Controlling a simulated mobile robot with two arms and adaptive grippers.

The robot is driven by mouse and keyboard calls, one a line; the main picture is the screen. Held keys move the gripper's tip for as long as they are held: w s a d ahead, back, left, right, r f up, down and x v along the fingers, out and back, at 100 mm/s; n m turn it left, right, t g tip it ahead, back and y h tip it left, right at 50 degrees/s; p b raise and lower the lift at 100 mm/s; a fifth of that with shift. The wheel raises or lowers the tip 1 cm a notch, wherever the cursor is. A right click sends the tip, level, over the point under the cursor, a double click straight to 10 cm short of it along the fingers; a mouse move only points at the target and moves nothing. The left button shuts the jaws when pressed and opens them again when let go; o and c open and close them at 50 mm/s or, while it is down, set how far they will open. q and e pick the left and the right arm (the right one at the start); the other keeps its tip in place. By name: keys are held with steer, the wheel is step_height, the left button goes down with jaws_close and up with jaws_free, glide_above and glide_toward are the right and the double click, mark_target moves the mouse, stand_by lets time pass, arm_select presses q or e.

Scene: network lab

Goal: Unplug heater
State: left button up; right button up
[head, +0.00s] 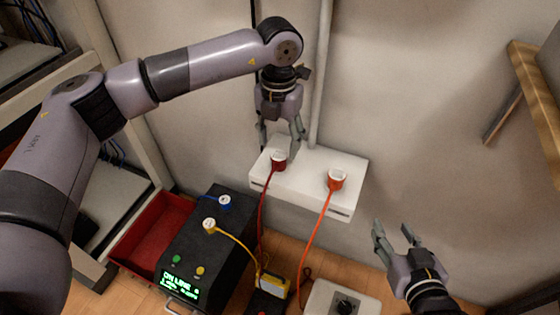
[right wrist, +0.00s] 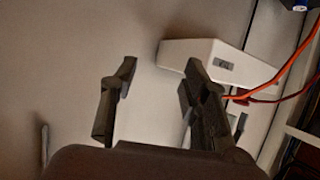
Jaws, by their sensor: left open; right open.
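A white wall socket box (head: 318,187) holds a dark red plug (head: 278,161) at left and an orange plug (head: 337,180) at right. The orange plug's cable runs down towards a white unit with a black dial (head: 322,298), possibly the heater; its end is unclear. The red plug's cable runs down towards the floor near a yellow device. My left gripper (head: 281,143) is open, pointing down just above and around the red plug; contact cannot be told. My right gripper (head: 393,233) is open and empty, right of and below the box. Its fingers (right wrist: 156,85) show in the right wrist view.
A black device (head: 205,252) with a lit green display, a blue plug (head: 225,202) and a yellow-corded plug (head: 210,225) stands on the floor. A red bin (head: 150,238) is left of it. A yellow device (head: 274,283) lies between the cables. Shelving stands at left.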

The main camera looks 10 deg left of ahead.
mark_target(279, 155)
arm_select(q)
step_height(279, 155, down, 3)
steer(key=shift+r+b, duration=0.1)
steer(key=shift+b, duration=0.75)
step_height(279, 155, down, 3)
steer(key=shift+r+b, duration=0.15)
steer(key=shift+b, duration=0.6)
steer(key=shift+f, duration=0.2)
arm_select(e)
step_height(279, 155, up, 16)
steer(key=w+a+t+y, duration=0.1)
steer(key=a+t+y, duration=0.1)
steer(key=t, duration=0.7)
steer(key=shift+a+f+n+y, duration=0.2)
steer(key=shift+a+n+y, duration=0.1)
steer(key=shift+y, duration=0.3)
steer(key=shift+w+d+f, duration=0.1)
steer(key=shift+w+f, duration=0.1)
steer(key=shift+f, duration=0.25)
arm_select(q)
steer(key=shift+c, duration=0.3)
jaws_close()
